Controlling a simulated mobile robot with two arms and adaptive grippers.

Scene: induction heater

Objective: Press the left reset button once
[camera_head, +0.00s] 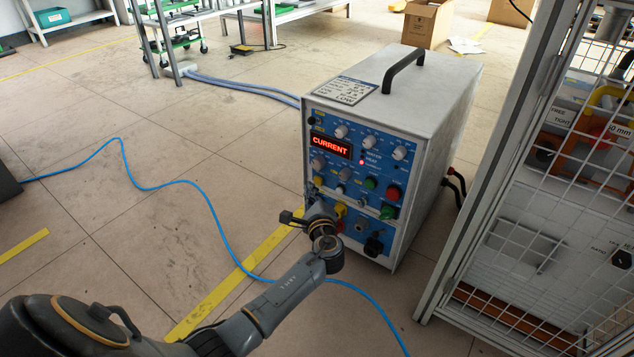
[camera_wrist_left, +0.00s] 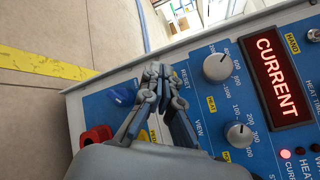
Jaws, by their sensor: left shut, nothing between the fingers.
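The induction heater (camera_head: 425,100) is a white box with a blue control panel and a lit red CURRENT display (camera_head: 331,147). The display also shows in the left wrist view (camera_wrist_left: 278,77). My left gripper (camera_head: 313,188) is at the left side of the panel. In the left wrist view my left gripper (camera_wrist_left: 160,72) is shut and empty, with its fingertips beside the RESET label (camera_wrist_left: 185,78). The left reset button cannot be made out; the fingers cover that part of the panel. Whether the fingertips touch the panel cannot be told. My right gripper is not in view.
Knobs, a green button (camera_head: 388,212) and a red button (camera_head: 393,192) are on the panel. A wire-mesh cage (camera_head: 540,220) stands close to the heater's right. A blue cable (camera_head: 215,222) crosses the floor. The floor left of the heater is mostly free.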

